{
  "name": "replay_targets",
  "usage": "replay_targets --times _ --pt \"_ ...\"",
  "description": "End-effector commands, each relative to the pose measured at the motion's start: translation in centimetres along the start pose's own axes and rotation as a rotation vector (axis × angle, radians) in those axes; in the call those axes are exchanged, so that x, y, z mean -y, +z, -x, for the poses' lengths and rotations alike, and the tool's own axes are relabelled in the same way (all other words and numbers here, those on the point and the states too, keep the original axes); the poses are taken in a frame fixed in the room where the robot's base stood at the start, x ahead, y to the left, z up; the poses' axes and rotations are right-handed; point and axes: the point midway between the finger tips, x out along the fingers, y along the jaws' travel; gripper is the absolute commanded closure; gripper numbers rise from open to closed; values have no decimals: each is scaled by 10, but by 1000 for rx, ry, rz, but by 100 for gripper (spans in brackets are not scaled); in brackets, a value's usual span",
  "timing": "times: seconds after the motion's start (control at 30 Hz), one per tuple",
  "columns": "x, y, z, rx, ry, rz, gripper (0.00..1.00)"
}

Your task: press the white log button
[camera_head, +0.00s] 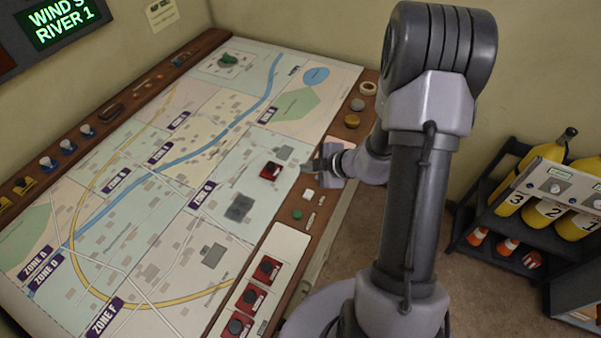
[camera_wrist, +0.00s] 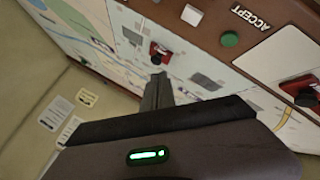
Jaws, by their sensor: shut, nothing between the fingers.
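A small white square button (camera_head: 308,194) sits on the wooden rim at the near side of the map table. It shows near the top of the wrist view as a white square (camera_wrist: 191,15); I cannot read a label for it. A round green button (camera_head: 297,213) is next to it, marked ACCEPT in the wrist view (camera_wrist: 230,39). My gripper (camera_head: 306,166) is shut and empty, above the map's edge, apart from the white button and farther up the picture. Its closed fingers (camera_wrist: 158,80) point toward a red block with a black knob (camera_wrist: 159,54).
The red block (camera_head: 271,170) stands on the map close to my fingertips. Several more red blocks sit in a white tray (camera_head: 291,240) at the near edge. A black rack (camera_head: 490,225) with yellow cylinders stands at the right.

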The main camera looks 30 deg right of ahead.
Motion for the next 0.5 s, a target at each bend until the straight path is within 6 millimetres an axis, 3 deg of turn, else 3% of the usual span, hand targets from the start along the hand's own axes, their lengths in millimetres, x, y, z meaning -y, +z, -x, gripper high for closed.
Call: replay_targets --times 0.13,0.5 --pt "5 17 -4 29 8 -141 100" --pt "6 18 -5 30 9 -150 100"
